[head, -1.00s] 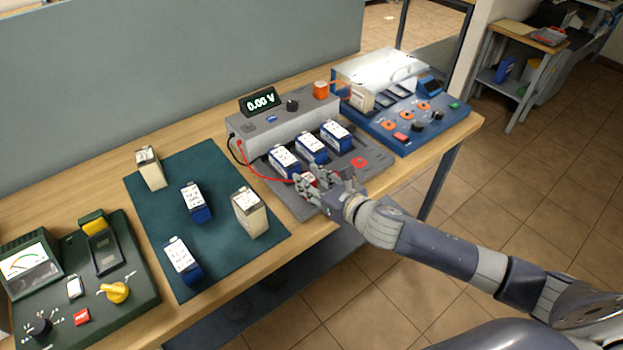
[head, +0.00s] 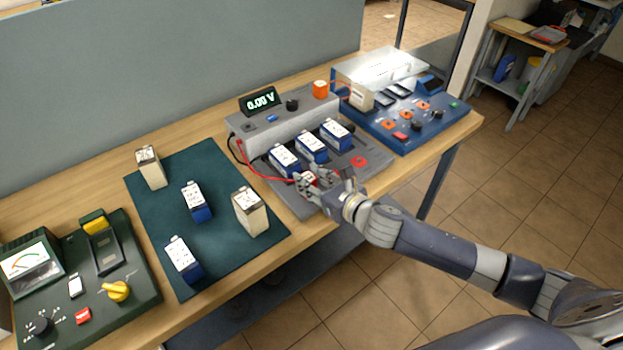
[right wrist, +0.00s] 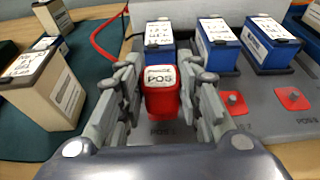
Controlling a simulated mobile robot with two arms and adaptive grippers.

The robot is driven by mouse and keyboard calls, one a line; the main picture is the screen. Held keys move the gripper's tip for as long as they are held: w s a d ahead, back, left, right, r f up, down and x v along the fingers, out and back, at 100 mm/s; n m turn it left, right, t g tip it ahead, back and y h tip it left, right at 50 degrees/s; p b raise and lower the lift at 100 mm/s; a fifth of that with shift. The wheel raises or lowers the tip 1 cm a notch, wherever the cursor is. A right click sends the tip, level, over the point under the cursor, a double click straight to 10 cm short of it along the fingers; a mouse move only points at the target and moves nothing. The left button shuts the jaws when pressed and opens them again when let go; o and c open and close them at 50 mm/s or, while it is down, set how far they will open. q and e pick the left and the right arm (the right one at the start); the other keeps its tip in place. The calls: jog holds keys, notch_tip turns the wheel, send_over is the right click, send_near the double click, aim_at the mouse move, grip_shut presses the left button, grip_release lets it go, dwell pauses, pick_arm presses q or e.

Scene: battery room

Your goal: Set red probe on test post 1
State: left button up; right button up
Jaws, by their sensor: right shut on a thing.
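The red probe (right wrist: 161,98) has a white cap marked POS and stands roughly upright between the fingers of my right gripper (right wrist: 165,100), which is shut on it. In the head view my right gripper (head: 325,182) is at the front left of the grey test stand (head: 292,203), just in front of the leftmost blue battery (head: 285,160). The probe's lower end is over the leftmost POS label on the stand. Any post beneath it is hidden, so I cannot tell whether they touch. A red lead (head: 262,178) runs from the stand to the probe. My left gripper is not in view.
Two bare red post pads (right wrist: 232,102) and (right wrist: 292,98) lie right of the probe. The meter display (head: 261,101) reads 0.00 V. Several batteries stand on the green mat (head: 155,215) at left. A blue charger (head: 440,125) stands at right.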

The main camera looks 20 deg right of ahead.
jog(key=shift+f+b, duration=0.45)
jog(key=shift+f, duration=0.25)
jog(key=o, duration=0.8)
jog(key=shift+c, duration=0.2)
jog(key=shift+p+v, duration=0.9)
jog(key=shift+v, duration=1.8)
jog(key=v, duration=0.5)
jog(key=shift+s+d+r+p, duration=0.1)
jog(key=shift+s+r+p, duration=0.1)
jog(key=shift+s+p, duration=0.1)
